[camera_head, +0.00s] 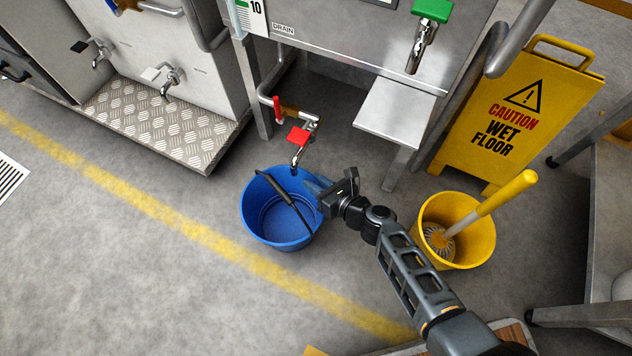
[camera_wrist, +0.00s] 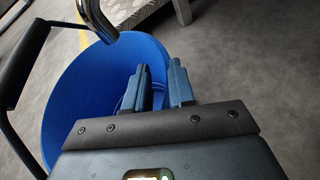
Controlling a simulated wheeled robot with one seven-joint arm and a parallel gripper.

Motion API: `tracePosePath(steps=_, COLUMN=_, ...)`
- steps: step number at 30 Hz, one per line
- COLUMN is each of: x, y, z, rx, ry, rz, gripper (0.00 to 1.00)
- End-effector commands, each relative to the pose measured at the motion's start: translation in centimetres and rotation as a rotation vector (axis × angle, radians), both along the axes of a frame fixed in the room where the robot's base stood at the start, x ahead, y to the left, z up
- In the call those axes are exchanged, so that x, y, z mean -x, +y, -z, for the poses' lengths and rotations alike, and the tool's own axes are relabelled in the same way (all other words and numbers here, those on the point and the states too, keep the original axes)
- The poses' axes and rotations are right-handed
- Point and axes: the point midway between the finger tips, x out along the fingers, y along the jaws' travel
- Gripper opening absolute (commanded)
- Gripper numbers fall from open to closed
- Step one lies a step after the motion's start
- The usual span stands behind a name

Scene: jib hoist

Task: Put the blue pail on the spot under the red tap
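The blue pail (camera_head: 281,222) is on or just above the floor under the red-handled tap (camera_head: 299,138); I cannot tell whether it touches the floor. The tap's spout ends over the pail's far rim. The pail's dark handle lies tilted across its mouth. My gripper (camera_head: 326,193) is at the pail's right rim. In the wrist view, the fingers (camera_wrist: 160,85) straddle the wall of the pail (camera_wrist: 88,80), one inside and one outside, and look closed on it. The floor spot under the pail is hidden.
A yellow bucket (camera_head: 485,243) with a brush stands to the right, before a yellow wet-floor sign (camera_head: 507,115). A green-handled tap (camera_head: 424,35) and a metal shelf (camera_head: 396,112) are above. A tread-plate step (camera_head: 165,122) is at left.

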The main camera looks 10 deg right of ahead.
Motion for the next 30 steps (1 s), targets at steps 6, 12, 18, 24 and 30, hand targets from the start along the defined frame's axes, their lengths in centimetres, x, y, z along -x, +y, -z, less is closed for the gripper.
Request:
tracePosePath(steps=6, x=0.0, y=0.0, z=0.0, rx=0.0, ry=0.0, rz=0.0, gripper=0.33)
tracePosePath(steps=12, x=0.4, y=-0.3, z=-0.4, rx=0.0, ry=0.0, rz=0.0, gripper=0.33)
tracePosePath(steps=18, x=2.9, y=-1.8, z=-1.8, rx=-0.001, ry=0.002, rz=0.003, gripper=0.33)
tracePosePath(steps=24, x=6.1, y=-3.9, z=-3.4, rx=0.0, ry=0.001, rz=0.003, gripper=0.33)
tracePosePath(steps=30, x=8.4, y=-5.4, z=-4.3, rx=0.0, ry=0.0, rz=0.002, gripper=0.33)
